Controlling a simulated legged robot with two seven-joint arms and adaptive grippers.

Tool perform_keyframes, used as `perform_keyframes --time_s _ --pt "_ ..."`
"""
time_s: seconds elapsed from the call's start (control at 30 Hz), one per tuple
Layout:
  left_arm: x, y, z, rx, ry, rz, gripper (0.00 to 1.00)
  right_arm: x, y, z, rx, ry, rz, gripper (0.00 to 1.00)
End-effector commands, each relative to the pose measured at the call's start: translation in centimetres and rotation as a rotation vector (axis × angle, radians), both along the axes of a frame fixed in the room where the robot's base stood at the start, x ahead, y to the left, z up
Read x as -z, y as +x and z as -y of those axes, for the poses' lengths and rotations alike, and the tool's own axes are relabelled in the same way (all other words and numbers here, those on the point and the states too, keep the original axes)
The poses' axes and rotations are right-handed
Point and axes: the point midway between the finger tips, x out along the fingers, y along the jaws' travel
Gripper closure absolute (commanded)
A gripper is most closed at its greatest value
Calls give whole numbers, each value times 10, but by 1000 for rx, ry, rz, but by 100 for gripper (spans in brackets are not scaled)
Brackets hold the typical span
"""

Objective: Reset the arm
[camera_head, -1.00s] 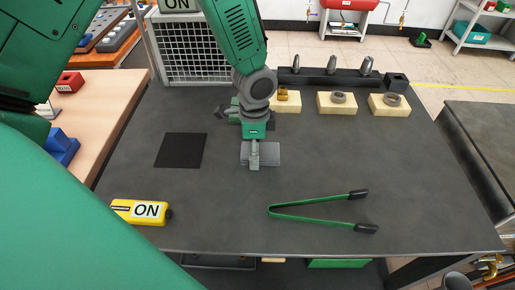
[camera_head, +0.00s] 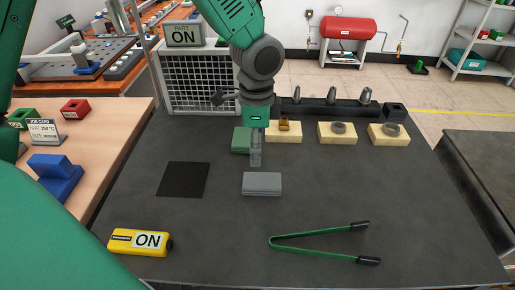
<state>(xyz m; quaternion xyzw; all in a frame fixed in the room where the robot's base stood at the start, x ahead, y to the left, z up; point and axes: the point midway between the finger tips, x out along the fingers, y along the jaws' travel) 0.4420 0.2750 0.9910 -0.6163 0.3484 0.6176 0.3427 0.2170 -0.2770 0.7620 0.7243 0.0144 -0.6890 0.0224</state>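My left gripper (camera_head: 256,150) hangs down at the middle of the dark table, on the green arm that enters from the top. Its fingers point down and overlap into one narrow grey shape, so their gap is hidden. They appear above and behind a flat grey block (camera_head: 262,184) on the tabletop, apart from it. A small green block (camera_head: 241,140) is just left of the fingers. Nothing clearly shows held. My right gripper is not in view.
The dark table (camera_head: 340,190) holds green tongs (camera_head: 300,236), a yellow ON box (camera_head: 140,241), a black square (camera_head: 183,179) and wooden blocks with rings (camera_head: 337,133) at the back. A metal cage (camera_head: 202,82) with a PART ON sign (camera_head: 184,35) stands at back left.

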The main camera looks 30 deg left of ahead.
Motion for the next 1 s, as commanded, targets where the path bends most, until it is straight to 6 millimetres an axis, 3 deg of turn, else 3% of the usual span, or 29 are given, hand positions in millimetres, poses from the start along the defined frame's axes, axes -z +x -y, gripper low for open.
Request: perform_keyframes --time_s 0.47,0.77,1.0 --pt "-3 0 0 0 1 1 27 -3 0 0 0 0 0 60" --pt "-53 0 0 0 0 1 27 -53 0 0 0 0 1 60" --pt "-77 0 0 0 1 1 27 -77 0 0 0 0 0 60"
